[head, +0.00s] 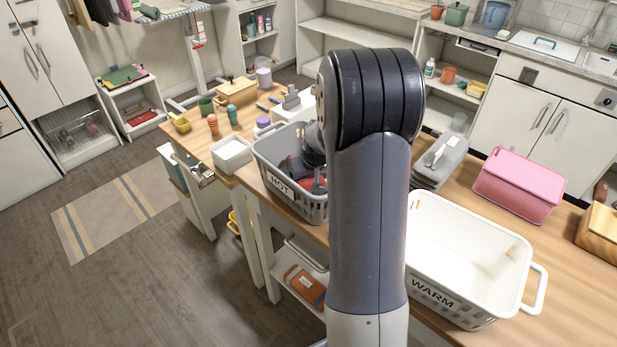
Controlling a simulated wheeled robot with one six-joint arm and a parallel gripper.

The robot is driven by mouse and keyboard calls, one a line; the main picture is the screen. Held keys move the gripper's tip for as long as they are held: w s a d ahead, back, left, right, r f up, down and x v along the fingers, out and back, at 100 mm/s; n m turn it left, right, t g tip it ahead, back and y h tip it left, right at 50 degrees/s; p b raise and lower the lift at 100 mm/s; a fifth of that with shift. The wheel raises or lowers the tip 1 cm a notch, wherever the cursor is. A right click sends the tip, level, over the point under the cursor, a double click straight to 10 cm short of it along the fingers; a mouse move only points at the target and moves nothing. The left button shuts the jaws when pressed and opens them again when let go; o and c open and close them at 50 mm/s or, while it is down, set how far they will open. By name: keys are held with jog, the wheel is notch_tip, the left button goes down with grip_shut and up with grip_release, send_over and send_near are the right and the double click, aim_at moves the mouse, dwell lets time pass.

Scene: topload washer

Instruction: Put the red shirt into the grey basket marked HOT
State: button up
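The grey basket marked HOT (262,170) stands on the wooden table, left of my arm. My gripper (314,182) reaches down inside this basket, with its dark wrist above it. Red cloth (305,183), which looks like the red shirt, shows in the basket around my gripper's fingers. My arm hides the basket's right part. The fingers are small and partly covered, so I cannot tell whether they are open or shut on the cloth.
A white basket marked WARM (470,243) stands right of my arm and looks empty. Behind it are a folded grey stack (440,160) and a pink box (519,184). A small white bin (231,154) stands left of the HOT basket.

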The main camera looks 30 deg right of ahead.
jog(key=shift+o, duration=0.2)
jog(key=shift+r, duration=0.1)
jog(key=shift+r, duration=0.2)
jog(key=v, duration=1.1)
jog(key=shift+s+r+b, duration=0.25)
jog(key=shift+b, duration=0.1)
jog(key=shift+a, duration=0.1)
